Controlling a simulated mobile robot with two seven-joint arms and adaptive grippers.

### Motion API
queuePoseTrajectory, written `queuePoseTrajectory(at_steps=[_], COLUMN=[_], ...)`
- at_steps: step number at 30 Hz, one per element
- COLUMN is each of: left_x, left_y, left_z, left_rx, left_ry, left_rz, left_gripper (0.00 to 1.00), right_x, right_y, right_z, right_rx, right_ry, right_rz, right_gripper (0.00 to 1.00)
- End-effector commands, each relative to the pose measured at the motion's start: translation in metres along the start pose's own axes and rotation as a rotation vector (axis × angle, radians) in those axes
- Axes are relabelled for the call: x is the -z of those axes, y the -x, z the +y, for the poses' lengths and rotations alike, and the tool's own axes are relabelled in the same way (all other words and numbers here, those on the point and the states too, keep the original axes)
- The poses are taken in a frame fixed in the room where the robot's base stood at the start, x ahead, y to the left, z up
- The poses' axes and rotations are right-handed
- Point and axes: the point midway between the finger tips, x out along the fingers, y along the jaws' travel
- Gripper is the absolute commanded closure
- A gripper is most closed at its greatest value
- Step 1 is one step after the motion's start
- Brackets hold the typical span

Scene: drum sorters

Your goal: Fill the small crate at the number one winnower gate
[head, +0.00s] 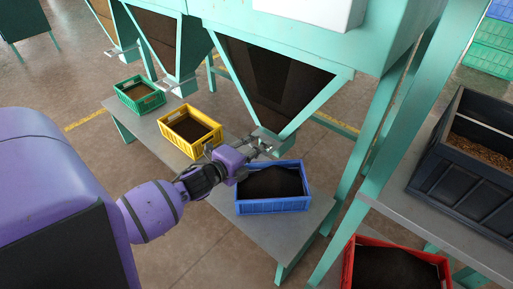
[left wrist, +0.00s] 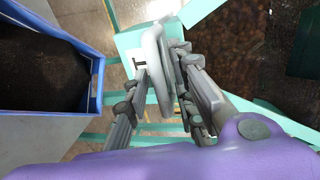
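The blue small crate (head: 272,206) stands on a grey bench below the nearest teal winnower hopper (head: 342,84). Dark material is heaped inside it, up to about the rim. The crate also shows at the left of the left wrist view (left wrist: 98,86), with dark fill. My left gripper (head: 258,150) is at the gate under the hopper spout, just above the crate's back left side. In the left wrist view its fingers (left wrist: 163,78) close from both sides on a pale grey looped gate handle (left wrist: 152,50) with a dark mark. My right gripper is not in view.
A yellow crate (head: 169,119) and a green crate (head: 152,103) stand farther along the bench (head: 247,230) under other hoppers. A dark bin (head: 460,187) with brown grain is at right, above a red crate (head: 349,262). Teal frame legs (head: 364,150) stand right of the blue crate.

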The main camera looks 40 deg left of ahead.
Motion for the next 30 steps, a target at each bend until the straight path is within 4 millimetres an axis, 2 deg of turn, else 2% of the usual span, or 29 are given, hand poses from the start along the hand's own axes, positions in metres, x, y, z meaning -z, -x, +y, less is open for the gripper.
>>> queuePoseTrajectory(at_steps=[1,4,14,21,28,29,30], left_x=[0.000,0.000,0.001,0.001,0.002,0.002,0.002], left_y=[0.000,0.000,0.001,0.023,0.023,0.023,0.023], left_z=[0.000,0.000,0.000,0.003,0.005,0.005,0.005], left_rx=[0.000,0.000,0.000,0.001,0.001,0.001,0.001], left_ry=[0.000,0.000,-0.001,0.001,0.001,0.001,0.001], left_rz=[0.000,0.000,0.001,0.002,0.004,0.004,0.004], left_gripper=[0.88,1.00,1.00,1.00,1.00,0.88,0.83], right_x=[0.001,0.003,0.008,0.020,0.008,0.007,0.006], right_y=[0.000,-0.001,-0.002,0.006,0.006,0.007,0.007], right_z=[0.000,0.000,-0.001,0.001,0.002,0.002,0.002], right_rx=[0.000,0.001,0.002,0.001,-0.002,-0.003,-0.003], right_ry=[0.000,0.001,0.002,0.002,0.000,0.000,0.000], right_rz=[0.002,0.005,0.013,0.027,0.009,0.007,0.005], right_gripper=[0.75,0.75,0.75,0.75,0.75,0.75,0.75])
